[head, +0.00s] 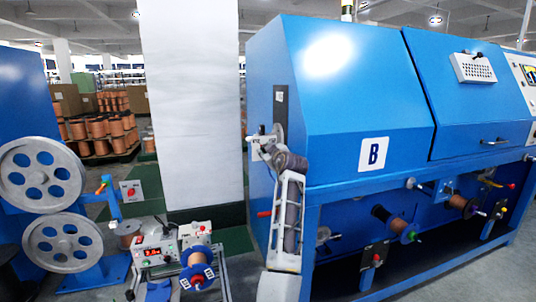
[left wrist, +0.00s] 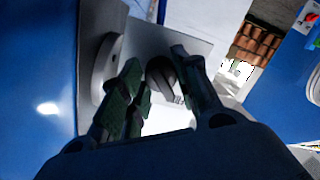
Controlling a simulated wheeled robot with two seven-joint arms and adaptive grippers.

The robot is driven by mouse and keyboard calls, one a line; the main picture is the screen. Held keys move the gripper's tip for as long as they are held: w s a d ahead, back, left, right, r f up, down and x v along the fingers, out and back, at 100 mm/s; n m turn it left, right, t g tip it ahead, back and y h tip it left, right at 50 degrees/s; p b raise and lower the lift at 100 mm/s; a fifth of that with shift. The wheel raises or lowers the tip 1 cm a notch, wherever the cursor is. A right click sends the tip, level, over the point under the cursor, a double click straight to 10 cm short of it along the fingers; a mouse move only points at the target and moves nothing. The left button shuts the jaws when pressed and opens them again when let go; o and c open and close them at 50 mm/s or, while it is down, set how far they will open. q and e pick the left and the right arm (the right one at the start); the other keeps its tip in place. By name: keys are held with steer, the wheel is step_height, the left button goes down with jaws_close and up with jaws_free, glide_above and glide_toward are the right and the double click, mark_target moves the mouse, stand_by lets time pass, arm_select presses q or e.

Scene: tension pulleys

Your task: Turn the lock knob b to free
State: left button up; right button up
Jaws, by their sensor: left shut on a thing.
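The lock knob b (left wrist: 160,78) is a dark knob on a pale plate, seen in the left wrist view between my fingers. My left gripper (left wrist: 158,90) is shut on it, with a green-padded finger on each side. In the head view my left gripper (head: 267,149) is at the small pale plate (head: 254,142) on the left end of the blue machine marked B (head: 373,153). My arm and gripper hide the knob there, and its pointing direction cannot be read. My right gripper is in neither view.
A grey round disc (left wrist: 105,68) sits close beside the knob in the left wrist view. A red-handled lever (head: 264,214) sticks out below on the machine's left side. Two grey pulleys (head: 42,175) and a small winding unit (head: 163,250) stand left, with a white pillar (head: 190,90) behind.

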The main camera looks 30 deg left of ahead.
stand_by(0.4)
arm_select(q)
steer(key=o, duration=1)
steer(key=shift+r, duration=0.1)
step_height(320, 180, up, 10)
stand_by(0.3)
